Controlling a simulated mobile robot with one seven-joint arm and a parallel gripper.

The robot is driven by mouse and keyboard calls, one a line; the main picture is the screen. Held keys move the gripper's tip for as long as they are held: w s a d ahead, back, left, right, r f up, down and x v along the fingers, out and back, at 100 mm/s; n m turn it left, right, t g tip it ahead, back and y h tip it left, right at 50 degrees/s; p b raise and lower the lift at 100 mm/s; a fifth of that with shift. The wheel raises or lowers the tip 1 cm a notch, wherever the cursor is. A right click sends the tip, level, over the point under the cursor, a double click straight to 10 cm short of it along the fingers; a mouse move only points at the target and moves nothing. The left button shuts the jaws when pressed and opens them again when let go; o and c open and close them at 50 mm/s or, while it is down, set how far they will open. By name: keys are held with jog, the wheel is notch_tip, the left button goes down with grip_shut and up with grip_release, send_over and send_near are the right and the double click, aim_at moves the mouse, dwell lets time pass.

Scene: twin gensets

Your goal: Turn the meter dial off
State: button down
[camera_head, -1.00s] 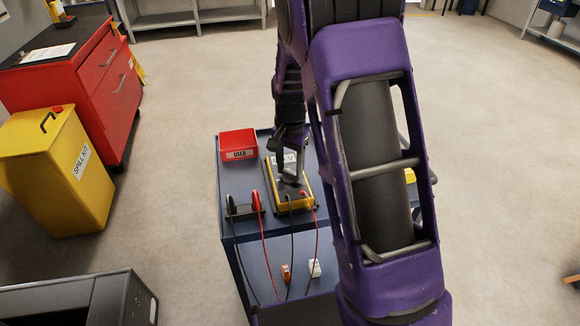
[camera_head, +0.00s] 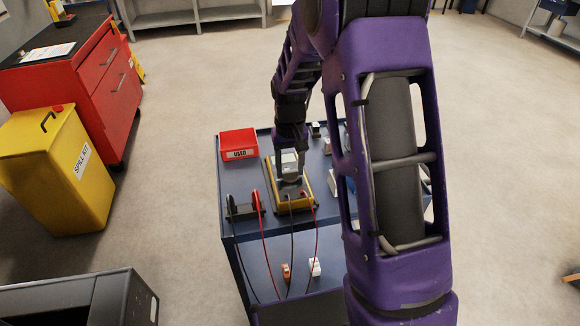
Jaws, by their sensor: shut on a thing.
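The meter (camera_head: 307,187) is a yellow-edged box with a grey face, lying on the blue cart top. A black lead and a red lead plug into its near end. My gripper (camera_head: 291,181) reaches down over the meter's face from above. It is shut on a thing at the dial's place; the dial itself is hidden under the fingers. A pale display part (camera_head: 286,157) shows just behind the fingers. I cannot read the dial's setting.
A red bin marked USED (camera_head: 238,144) stands at the cart's back left. A black probe holder (camera_head: 243,211) sits left of the meter. Small white boxes (camera_head: 337,185) lie to the right, partly behind my arm. A yellow spill kit bin (camera_head: 55,170) stands left on the floor.

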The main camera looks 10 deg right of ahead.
aim_at(290, 171)
dwell(0.3)
jog(key=shift+c, duration=1.2)
grip_release()
jog(key=shift+r, duration=0.1)
notch_tip(290, 171, up, 17)
jog(key=p, duration=0.2)
jog(key=shift+r, duration=0.15)
